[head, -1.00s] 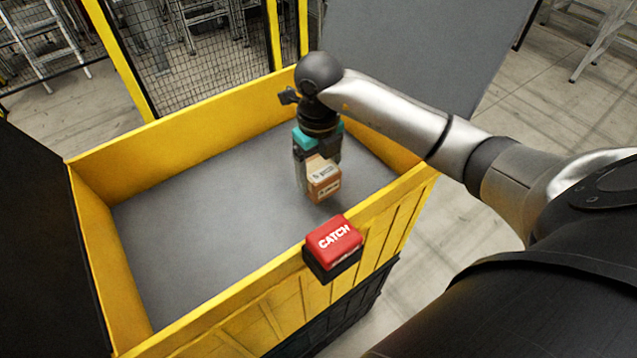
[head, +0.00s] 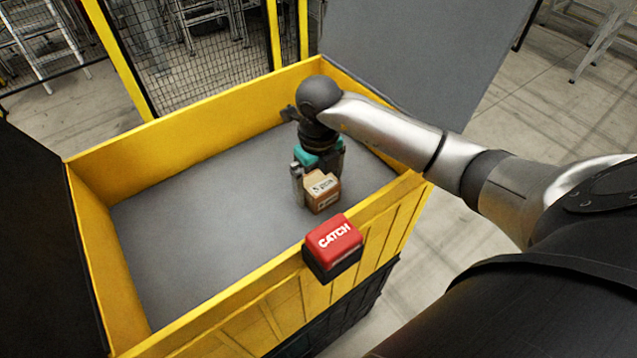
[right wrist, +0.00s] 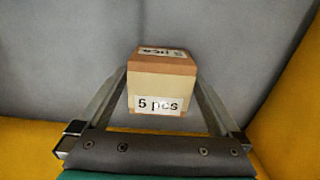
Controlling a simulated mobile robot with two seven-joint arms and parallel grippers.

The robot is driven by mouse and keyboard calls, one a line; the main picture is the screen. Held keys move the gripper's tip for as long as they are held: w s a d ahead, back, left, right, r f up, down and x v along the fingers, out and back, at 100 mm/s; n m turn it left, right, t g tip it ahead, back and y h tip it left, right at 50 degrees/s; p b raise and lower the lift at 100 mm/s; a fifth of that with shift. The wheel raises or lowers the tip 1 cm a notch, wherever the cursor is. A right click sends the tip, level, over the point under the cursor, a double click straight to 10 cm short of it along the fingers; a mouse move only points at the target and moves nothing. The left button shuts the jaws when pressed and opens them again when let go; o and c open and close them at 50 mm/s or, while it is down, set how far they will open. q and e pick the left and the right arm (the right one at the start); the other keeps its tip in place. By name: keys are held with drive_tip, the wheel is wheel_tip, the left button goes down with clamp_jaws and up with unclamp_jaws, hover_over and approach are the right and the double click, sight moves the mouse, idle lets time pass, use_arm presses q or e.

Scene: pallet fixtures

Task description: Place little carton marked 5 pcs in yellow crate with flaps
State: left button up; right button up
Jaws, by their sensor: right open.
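The small brown carton marked 5 pcs (head: 322,190) is inside the yellow crate (head: 190,108), close to the crate's near right wall, and appears to stand upright on the grey floor. It also shows in the right wrist view (right wrist: 160,88), with the 5 pcs label facing the camera. My right gripper (head: 318,183) reaches down into the crate from above. Its jaws are open, one finger on each side of the carton. The fingertips are partly hidden behind the carton in the right wrist view. My left gripper is out of view.
A red and black box marked CATCH (head: 334,247) sits on the crate's near rim, close to the carton. A grey upright panel (head: 420,50) stands behind the crate's far right side. The crate floor to the left is empty.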

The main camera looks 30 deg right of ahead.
sight(319, 181)
wheel_tip(319, 181, up, 12)
drive_tip(key=shift+r+p, duration=0.25)
drive_tip(key=shift+p, duration=0.1)
idle(0.4)
